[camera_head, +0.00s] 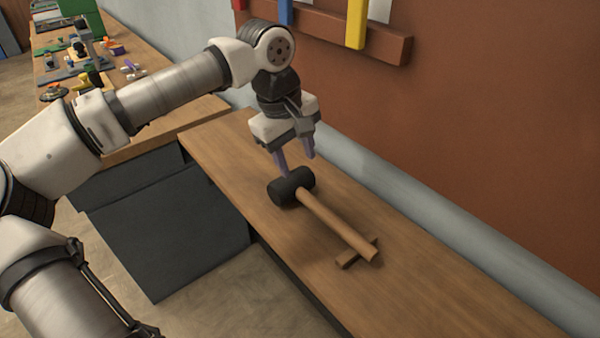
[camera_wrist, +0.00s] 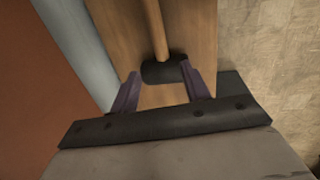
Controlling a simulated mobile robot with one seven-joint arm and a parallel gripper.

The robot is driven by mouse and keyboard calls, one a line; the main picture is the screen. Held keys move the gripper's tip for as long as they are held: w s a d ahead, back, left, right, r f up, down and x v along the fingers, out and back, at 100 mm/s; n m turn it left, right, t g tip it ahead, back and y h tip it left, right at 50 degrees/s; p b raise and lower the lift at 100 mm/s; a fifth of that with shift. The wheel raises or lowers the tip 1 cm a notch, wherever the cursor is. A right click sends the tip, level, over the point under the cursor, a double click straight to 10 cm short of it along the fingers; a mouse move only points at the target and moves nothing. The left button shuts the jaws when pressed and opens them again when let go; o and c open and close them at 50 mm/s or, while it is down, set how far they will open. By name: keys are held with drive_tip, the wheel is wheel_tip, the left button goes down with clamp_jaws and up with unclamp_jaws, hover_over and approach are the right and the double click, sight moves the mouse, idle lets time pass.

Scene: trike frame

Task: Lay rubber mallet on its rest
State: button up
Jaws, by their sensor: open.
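The rubber mallet (camera_head: 330,218) has a black head and a wooden handle. It lies on the wooden bench, and the far end of its handle lies across a small wooden bar, the rest (camera_head: 348,259). In the wrist view the mallet's head (camera_wrist: 163,71) shows just beyond the fingertips, with the handle running up and away. My gripper (camera_head: 297,165) is open and empty, above and just behind the head; its purple fingers also show in the wrist view (camera_wrist: 160,82). I see no contact between fingers and mallet. The rest is not clear in the wrist view.
The narrow wooden bench (camera_head: 420,290) is bare around the mallet. A brown wall panel (camera_head: 480,130) with a wooden rail (camera_head: 335,32) and coloured strips stands behind it. A second bench (camera_head: 150,62) with several small tools is at the back left. Dark grey cabinets (camera_head: 170,225) stand below.

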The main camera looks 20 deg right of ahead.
drive_tip(key=shift+a+r, duration=0.1)
drive_tip(key=shift+r, duration=0.3)
